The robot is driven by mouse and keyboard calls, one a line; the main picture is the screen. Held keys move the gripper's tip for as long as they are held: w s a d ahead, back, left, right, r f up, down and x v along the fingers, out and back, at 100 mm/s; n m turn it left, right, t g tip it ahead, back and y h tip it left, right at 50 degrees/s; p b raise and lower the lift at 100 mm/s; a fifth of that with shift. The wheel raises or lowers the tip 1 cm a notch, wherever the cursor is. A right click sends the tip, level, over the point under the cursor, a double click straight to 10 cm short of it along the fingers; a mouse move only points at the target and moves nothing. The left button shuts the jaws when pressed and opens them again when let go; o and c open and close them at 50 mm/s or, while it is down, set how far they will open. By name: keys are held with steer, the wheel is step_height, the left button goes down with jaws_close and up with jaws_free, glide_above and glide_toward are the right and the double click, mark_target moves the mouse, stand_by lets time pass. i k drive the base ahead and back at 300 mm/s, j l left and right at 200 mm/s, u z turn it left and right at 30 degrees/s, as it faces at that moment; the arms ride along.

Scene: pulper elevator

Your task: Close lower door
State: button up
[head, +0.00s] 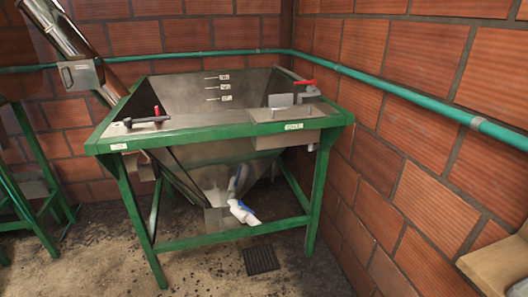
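A metal hopper (205,160) hangs in a green frame (150,225), narrowing to a small metal section (216,219) at its bottom. No part is clearly marked as the lower door, and I cannot tell whether one stands open or shut. A lever with a black bar and red end (146,119) lies on the left of the top rim. A red handle (303,83) stands by a metal box (292,112) at the right. A white pipe with blue parts (241,211) comes out low under the hopper. My gripper is not in view.
A slanted metal tube (62,30) with a boxy metal fitting (79,74) rises at the left. Another green frame (30,190) stands at the left edge. Brick walls with a green pipe (400,92) close the back and right. A drain grate (261,260) lies in the floor; floor in front is open.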

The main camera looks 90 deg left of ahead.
mark_target(130, 160)
steer(key=u, duration=3.25)
steer(key=i+j, duration=0.35)
steer(key=i, duration=0.15)
steer(key=i+j, duration=0.3)
steer(key=i, duration=0.2)
steer(key=i+j, duration=0.7)
steer(key=i, duration=0.25)
steer(key=i+j, duration=0.3)
steer(key=i, duration=0.2)
steer(key=i+j+u, duration=0.1)
steer(key=i+j, duration=0.25)
steer(key=i, duration=0.15)
